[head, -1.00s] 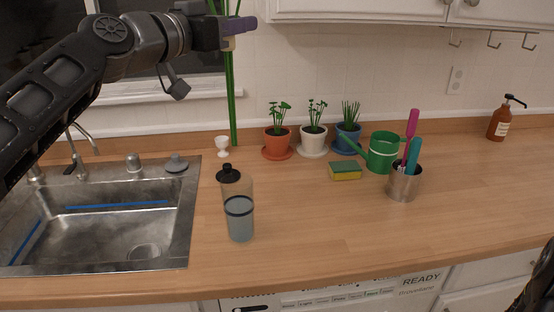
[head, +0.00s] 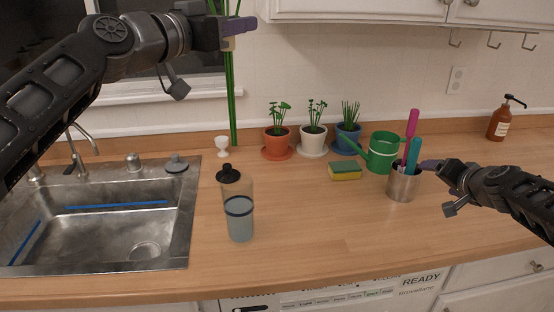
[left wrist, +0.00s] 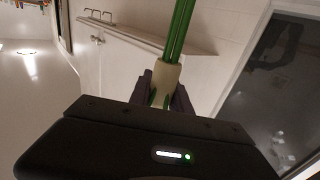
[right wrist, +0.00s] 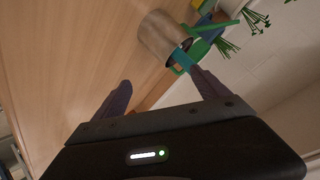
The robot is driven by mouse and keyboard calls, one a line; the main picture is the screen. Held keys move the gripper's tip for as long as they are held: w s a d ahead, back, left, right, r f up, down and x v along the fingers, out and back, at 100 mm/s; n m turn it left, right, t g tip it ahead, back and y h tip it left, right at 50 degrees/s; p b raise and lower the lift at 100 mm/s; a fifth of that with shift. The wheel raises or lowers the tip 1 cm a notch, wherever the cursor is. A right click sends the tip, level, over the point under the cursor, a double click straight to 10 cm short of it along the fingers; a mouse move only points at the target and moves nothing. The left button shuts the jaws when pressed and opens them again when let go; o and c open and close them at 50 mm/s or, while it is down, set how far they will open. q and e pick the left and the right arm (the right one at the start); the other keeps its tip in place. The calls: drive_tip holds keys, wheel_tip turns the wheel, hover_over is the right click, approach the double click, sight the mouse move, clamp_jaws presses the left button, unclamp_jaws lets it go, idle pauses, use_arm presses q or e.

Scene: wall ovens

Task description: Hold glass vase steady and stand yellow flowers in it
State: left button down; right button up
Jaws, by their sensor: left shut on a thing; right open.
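My left gripper (head: 238,27) is raised high in front of the window side and shut on the yellow flowers' green stems (head: 231,95). The stems hang upright, with their lower ends near the back of the counter in the head view; the blossoms are out of frame. In the left wrist view the fingers (left wrist: 163,92) close around a pale wrap on the stems (left wrist: 179,30). A glass vase (head: 240,222) with a dark rim and greyish-blue lower part stands upright on the counter. My right gripper (head: 432,166) is open and empty, right of the vase beside the metal utensil cup.
A black-capped bottle (head: 232,184) stands just behind the vase. The metal cup (head: 403,186) holds pink and teal utensils. A sponge (head: 345,172), green watering can (head: 383,153) and potted plants (head: 313,140) line the back. The sink (head: 110,225) is left. Counter between vase and cup is clear.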

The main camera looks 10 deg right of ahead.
sight(253, 216)
drive_tip(key=w+a+r+y, duration=0.1)
drive_tip(key=a+r+y, duration=0.15)
drive_tip(key=a, duration=0.65)
drive_tip(key=w+a+r+y, duration=0.2)
drive_tip(key=a+y, duration=0.2)
drive_tip(key=a, duration=0.4)
drive_tip(key=w+a+r+y, duration=0.1)
drive_tip(key=a+r+y, duration=0.15)
drive_tip(key=a, duration=0.65)
drive_tip(key=s+a+f+m+g+y, duration=0.1)
drive_tip(key=a+f+m+y, duration=0.2)
drive_tip(key=a+f+m, duration=0.1)
drive_tip(key=s+a+f+m+g+y, duration=0.2)
drive_tip(key=a+f+m+y, duration=0.1)
drive_tip(key=a+f+m, duration=0.1)
drive_tip(key=s+a+f+m+g+y, duration=0.2)
drive_tip(key=a+f+m+y, duration=0.1)
drive_tip(key=a, duration=0.4)
wheel_tip(253, 216, down, 2)
drive_tip(key=shift+s+f+m, duration=0.1)
drive_tip(key=shift+f+m, duration=0.1)
drive_tip(key=shift+m, duration=0.4)
drive_tip(key=shift+s+a+m+y, duration=0.15)
drive_tip(key=shift+a+m+y, duration=0.05)
drive_tip(key=shift+m+y, duration=0.25)
